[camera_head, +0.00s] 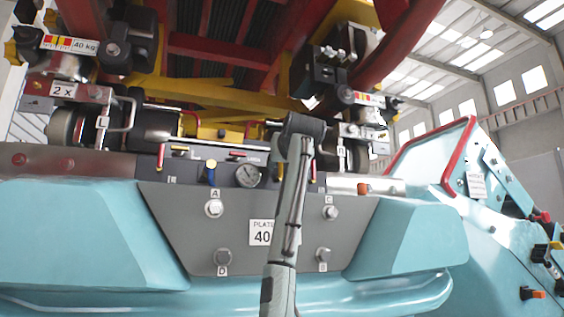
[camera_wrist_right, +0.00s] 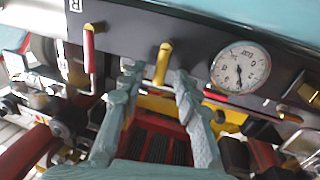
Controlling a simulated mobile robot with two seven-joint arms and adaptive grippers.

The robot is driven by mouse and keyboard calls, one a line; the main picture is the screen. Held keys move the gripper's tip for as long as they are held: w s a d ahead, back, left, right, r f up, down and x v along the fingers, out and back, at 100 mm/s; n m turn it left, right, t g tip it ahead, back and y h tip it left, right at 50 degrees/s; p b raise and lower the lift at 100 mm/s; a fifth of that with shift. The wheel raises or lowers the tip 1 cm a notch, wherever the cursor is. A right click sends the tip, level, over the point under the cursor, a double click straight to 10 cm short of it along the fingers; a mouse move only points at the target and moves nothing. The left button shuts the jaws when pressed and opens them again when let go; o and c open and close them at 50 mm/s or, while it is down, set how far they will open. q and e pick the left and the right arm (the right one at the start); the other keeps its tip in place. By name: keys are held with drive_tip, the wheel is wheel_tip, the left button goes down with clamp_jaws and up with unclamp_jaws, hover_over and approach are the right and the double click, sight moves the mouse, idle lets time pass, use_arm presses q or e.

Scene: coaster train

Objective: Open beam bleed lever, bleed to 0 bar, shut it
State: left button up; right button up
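My right gripper (camera_head: 302,128) is raised in front of the grey panel, right of the gauge, in the head view. In the right wrist view the gripper (camera_wrist_right: 157,76) is open, with a finger on each side of a yellow lever handle (camera_wrist_right: 162,62). I cannot tell whether either finger touches it. No readable label shows which lever is the beam bleed lever. The round white gauge (camera_wrist_right: 240,68) appears upside down beside the yellow handle; it also shows in the head view (camera_head: 248,176). Its reading is too small to tell. My left gripper is not in view.
A red-handled lever (camera_wrist_right: 89,50) stands beside the left finger in the wrist view. A blue-handled lever (camera_head: 211,172) is left of the gauge in the head view. Knobs (camera_head: 214,208) and a plate sign (camera_head: 260,232) sit lower on the panel. Wheels and yellow beams crowd behind.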

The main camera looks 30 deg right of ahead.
drive_tip(key=shift+w, duration=0.15)
drive_tip(key=shift+c, duration=0.5)
clamp_jaws()
